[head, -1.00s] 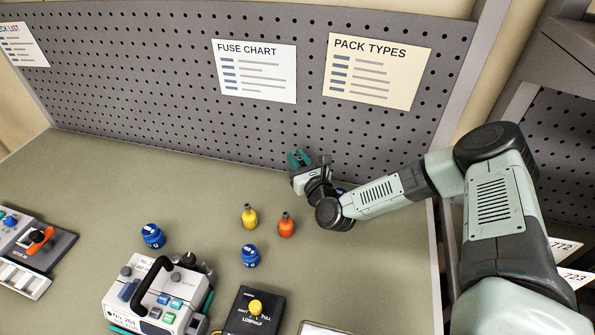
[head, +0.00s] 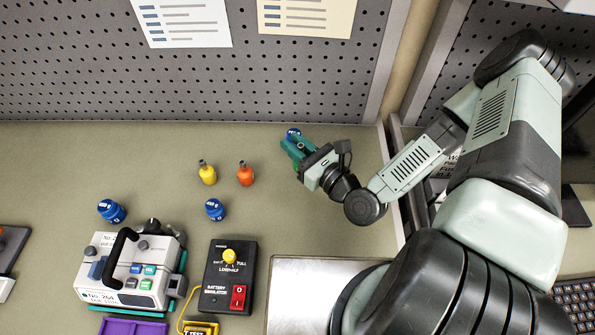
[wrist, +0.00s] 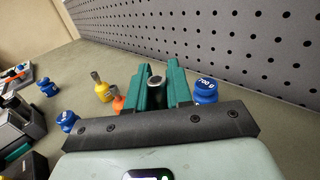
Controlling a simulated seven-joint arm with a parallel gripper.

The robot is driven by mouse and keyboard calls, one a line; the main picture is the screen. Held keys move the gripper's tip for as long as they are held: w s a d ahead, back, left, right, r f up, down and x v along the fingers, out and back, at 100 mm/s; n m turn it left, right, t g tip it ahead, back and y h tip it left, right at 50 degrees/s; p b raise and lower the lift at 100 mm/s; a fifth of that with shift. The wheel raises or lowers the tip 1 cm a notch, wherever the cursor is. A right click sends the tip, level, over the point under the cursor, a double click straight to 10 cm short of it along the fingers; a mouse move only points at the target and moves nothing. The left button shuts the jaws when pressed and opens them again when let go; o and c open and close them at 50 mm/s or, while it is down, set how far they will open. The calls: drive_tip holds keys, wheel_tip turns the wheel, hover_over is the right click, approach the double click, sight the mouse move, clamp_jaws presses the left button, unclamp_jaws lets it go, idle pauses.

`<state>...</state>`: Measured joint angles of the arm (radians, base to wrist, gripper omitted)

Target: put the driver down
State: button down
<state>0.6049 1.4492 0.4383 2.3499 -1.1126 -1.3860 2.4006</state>
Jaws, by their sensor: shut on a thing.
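My gripper (head: 298,150) is at the back right of the bench, its green fingers pointing toward the pegboard. In the wrist view the fingers (wrist: 160,88) are shut on the driver (wrist: 156,82). Only the driver's round grey metal end and a dark part show between them; the rest is hidden. I cannot tell whether it touches the bench. A blue weight (head: 293,133) stands close by the fingertips, partly hidden in the head view; in the wrist view it is just right of the fingers (wrist: 205,90).
A yellow piece (head: 207,173) and an orange piece (head: 245,174), both with narrow grey tops, stand left of my gripper. Two more blue weights (head: 111,211) (head: 215,209), a pump (head: 130,270) and a battery simulator (head: 228,278) are further left and forward. The pegboard (head: 190,85) closes off the back.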

sight(295, 164)
wheel_tip(295, 164, down, 7)
drive_tip(key=shift+r, duration=0.15)
idle(0.4)
drive_tip(key=c, duration=1)
unclamp_jaws()
drive_tip(key=shift+s+d, duration=0.15)
drive_tip(key=v, duration=0.3)
drive_tip(key=r, duration=0.7)
drive_tip(key=shift+a, duration=0.2)
